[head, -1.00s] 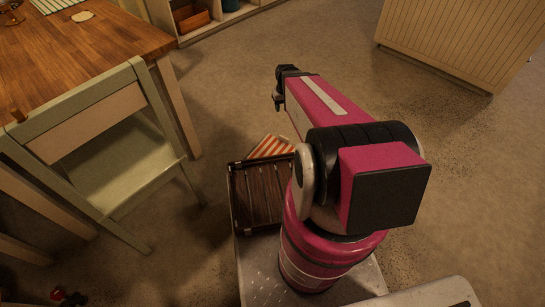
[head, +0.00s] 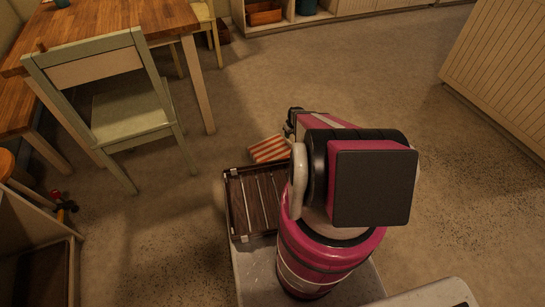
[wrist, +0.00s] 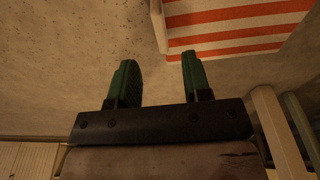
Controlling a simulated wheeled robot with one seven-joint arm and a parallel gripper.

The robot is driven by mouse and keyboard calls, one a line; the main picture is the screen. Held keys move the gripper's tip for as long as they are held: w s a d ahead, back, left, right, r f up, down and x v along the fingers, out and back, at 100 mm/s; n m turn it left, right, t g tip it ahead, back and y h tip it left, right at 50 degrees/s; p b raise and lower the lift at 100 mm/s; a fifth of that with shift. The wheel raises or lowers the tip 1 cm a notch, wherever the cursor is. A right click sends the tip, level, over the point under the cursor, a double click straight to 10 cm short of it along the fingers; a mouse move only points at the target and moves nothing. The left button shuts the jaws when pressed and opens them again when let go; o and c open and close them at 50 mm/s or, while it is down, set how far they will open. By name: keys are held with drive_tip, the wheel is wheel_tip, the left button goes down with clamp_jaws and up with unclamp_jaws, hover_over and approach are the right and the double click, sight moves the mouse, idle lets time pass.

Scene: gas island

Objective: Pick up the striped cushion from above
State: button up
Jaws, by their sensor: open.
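The red-and-white striped cushion (head: 270,149) lies just past the far edge of the dark slatted tray at my base in the head view, partly hidden by my arm. In the wrist view the striped cushion (wrist: 235,28) fills the upper right, cut off by the picture edge. My gripper (wrist: 159,66) shows two green fingers spread apart with nothing between them. The cushion is ahead and to the right of the fingers there, not between them. In the head view my gripper (head: 290,124) is a small dark shape above and right of the cushion, mostly hidden by my arm.
A pale green chair (head: 130,112) and a wooden table (head: 120,25) stand at the upper left. A slatted cabinet (head: 505,75) is at the right. A wooden unit (head: 75,270) is at the lower left. Open floor (head: 230,95) lies between them.

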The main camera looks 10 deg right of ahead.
sight(289, 141)
drive_tip(key=f, duration=0.3)
drive_tip(key=w+f, duration=0.1)
drive_tip(key=f, duration=0.4)
drive_tip(key=shift+w+a+f, duration=0.2)
drive_tip(key=shift+a+f, duration=0.05)
drive_tip(key=shift+f, duration=0.15)
clamp_jaws()
